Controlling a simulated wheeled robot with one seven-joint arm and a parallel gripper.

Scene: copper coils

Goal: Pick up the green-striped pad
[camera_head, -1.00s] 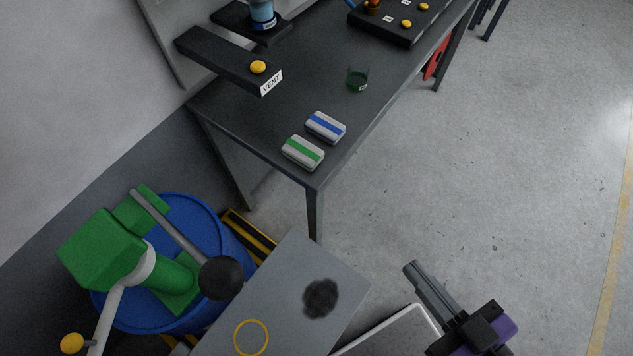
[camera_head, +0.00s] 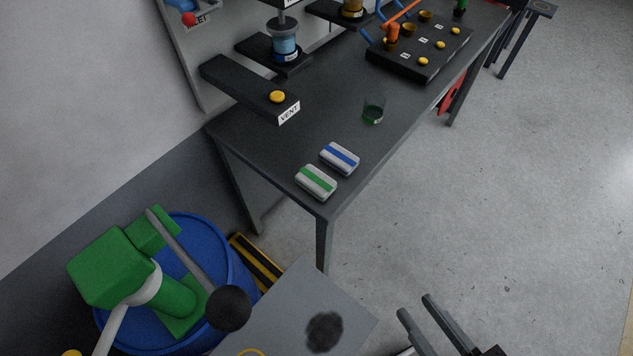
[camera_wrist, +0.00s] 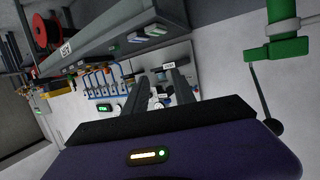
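The green-striped pad (camera_head: 316,182) is a small white block with a green band. It lies flat near the front corner of the dark bench (camera_head: 275,150). A similar blue-striped pad (camera_head: 340,158) lies just behind it to the right, with a narrow gap. My gripper (camera_head: 414,304) is at the bottom right of the head view, well away from the pad and over the floor side. Its two fingers are apart with nothing between them. In the wrist view my gripper (camera_wrist: 158,84) also shows parted, empty fingers, and small pads lie far off on the bench.
A small green glass (camera_head: 373,110) and the VENT block (camera_head: 250,88) stand farther back on the bench. A blue drum (camera_head: 228,262) with a green pump (camera_head: 118,262) stands at lower left. A grey panel (camera_head: 275,318) lies in front of the bench. The floor to the right is open.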

